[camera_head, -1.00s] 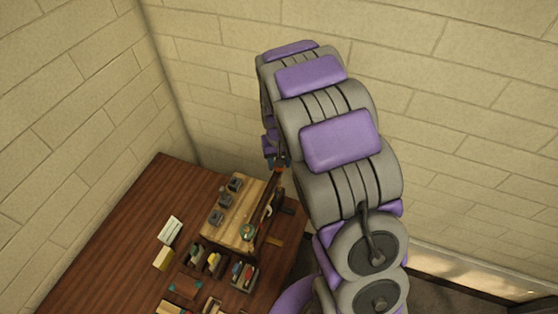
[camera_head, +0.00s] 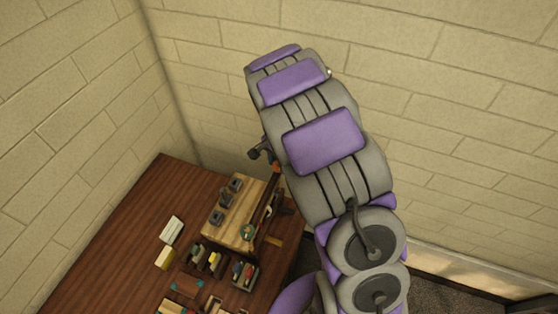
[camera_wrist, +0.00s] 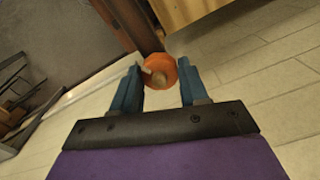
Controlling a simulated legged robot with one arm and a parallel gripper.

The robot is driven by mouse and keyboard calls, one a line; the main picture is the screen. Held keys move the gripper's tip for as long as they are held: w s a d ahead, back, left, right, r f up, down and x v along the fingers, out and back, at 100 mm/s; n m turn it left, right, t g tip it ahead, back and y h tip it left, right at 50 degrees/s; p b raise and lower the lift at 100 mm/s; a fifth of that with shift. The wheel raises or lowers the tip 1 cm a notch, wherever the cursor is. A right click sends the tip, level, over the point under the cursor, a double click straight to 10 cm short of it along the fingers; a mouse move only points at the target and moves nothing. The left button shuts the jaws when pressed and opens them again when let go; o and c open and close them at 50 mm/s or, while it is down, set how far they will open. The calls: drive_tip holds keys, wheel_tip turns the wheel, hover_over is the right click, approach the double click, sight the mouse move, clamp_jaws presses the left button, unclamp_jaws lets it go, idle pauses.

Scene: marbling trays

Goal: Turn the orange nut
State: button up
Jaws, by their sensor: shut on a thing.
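In the head view the orange nut (camera_head: 276,169) is a small spot at the upper end of the dark beam beside the wooden block. My gripper is mostly hidden behind my arm there.
A brown table (camera_head: 120,235) stands in the corner of pale block walls. On it are a wooden block (camera_head: 229,222) with several dark fittings, a divided box (camera_head: 205,262) of small items, a white block (camera_head: 171,229) and a yellow block (camera_head: 165,258). The table's left part is clear.

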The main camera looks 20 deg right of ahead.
drive_tip(key=shift+m, duration=1)
drive_tip(key=o, duration=1.1)
drive_tip(key=shift+a, duration=0.1)
drive_tip(key=shift+c, duration=0.2)
wheel_tip(320, 180, up, 17)
